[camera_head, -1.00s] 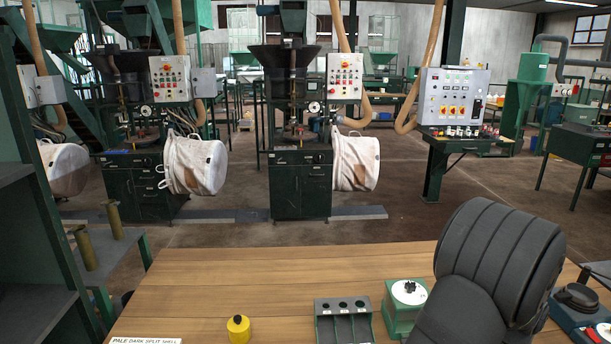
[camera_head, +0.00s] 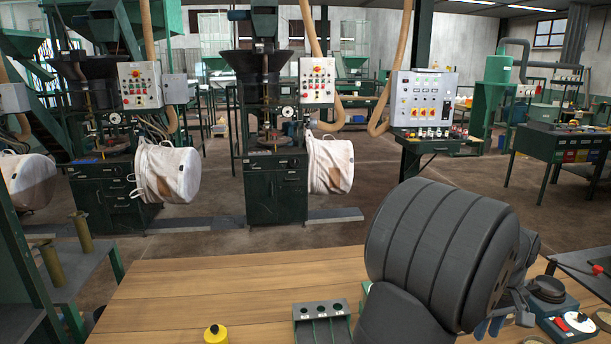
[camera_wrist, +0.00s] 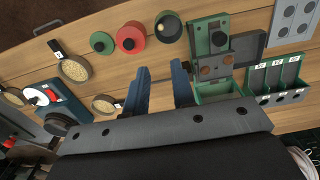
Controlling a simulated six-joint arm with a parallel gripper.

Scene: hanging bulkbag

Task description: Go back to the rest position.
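My gripper (camera_wrist: 160,85) shows in the wrist view above the wooden table (camera_wrist: 135,65). Its two dark blue fingers are apart with bare tabletop seen between them, so it is open and empty. In the head view my dark arm link covers the right part of the table (camera_head: 220,290), and the fingers are mostly hidden behind it.
The wrist view shows a red round container (camera_wrist: 130,37), a green one (camera_wrist: 102,43), pans of grain (camera_wrist: 75,69), a green box (camera_wrist: 218,90) and a compartment tray (camera_wrist: 280,75). A yellow bottle (camera_head: 216,334) stands at the table's front. White bulk bags (camera_head: 168,172) hang beyond the table.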

